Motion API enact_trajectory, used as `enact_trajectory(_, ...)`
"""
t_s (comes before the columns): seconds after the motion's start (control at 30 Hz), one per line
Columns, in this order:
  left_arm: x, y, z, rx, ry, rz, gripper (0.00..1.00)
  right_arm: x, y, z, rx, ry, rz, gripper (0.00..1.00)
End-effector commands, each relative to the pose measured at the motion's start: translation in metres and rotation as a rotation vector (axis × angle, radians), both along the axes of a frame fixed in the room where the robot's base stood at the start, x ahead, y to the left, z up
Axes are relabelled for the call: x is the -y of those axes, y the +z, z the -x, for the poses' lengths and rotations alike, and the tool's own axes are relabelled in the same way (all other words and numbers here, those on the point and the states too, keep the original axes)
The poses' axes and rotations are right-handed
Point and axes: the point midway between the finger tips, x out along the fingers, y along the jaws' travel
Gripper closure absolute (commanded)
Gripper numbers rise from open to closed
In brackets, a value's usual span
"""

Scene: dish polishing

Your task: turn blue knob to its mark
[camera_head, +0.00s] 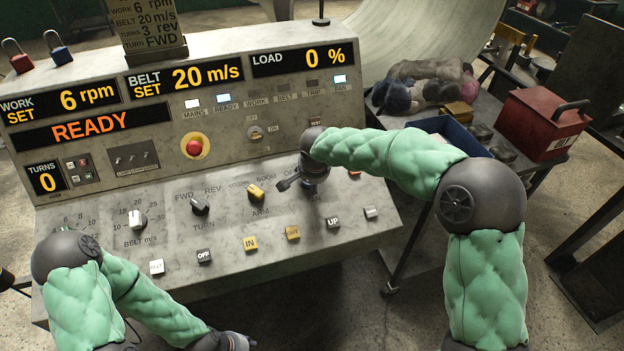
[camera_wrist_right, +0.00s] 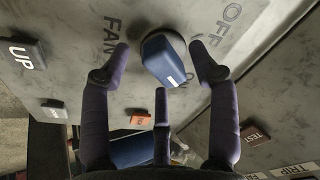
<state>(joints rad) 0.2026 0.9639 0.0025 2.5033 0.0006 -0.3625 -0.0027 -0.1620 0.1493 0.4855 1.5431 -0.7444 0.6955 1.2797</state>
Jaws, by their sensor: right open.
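The blue knob (camera_wrist_right: 162,58) sits on the grey console panel in the right wrist view, between the words FAN and OFF. A pale line shows near its lower end; a partly covered label lies beside that end. My right gripper (camera_wrist_right: 159,48) is open, with one finger on each side of the knob and a third below it. I cannot tell whether any finger touches it. In the head view my right gripper (camera_head: 305,180) is over the panel's right part and hides the knob. My left gripper (camera_head: 235,341) is at the bottom edge, partly cut off.
The console (camera_head: 110,195) carries a white belt knob (camera_head: 137,219), black turn knob (camera_head: 200,205), yellow arm knob (camera_head: 256,192), several push buttons and a red stop button (camera_head: 194,147). Its display reads READY. A red toolbox (camera_head: 541,125) stands on the right-hand cart.

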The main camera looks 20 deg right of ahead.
Motion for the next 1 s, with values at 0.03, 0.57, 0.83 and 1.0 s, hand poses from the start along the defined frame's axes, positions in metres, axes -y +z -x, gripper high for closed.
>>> enact_trajectory(0.03, 0.0000, 0.0002, -0.0001, 0.000, 0.000, 0.000, 0.60, 0.0000, 0.0003, -0.0001, 0.000, 0.000, 0.000, 0.39)
enact_trajectory(0.57, -0.0001, 0.0004, -0.0001, 0.000, 0.000, 0.000, 0.60, 0.0001, 0.0002, 0.0002, 0.000, 0.005, 0.002, 0.96)
enact_trajectory(0.83, -0.0001, 0.0028, -0.0001, 0.000, 0.000, 0.000, 0.60, 0.0008, 0.0006, -0.0002, 0.001, 0.081, 0.030, 0.96)
enact_trajectory(1.0, 0.0000, 0.0068, 0.0000, 0.000, 0.000, 0.000, 0.60, 0.0014, 0.0012, -0.0007, 0.002, 0.195, 0.071, 0.96)
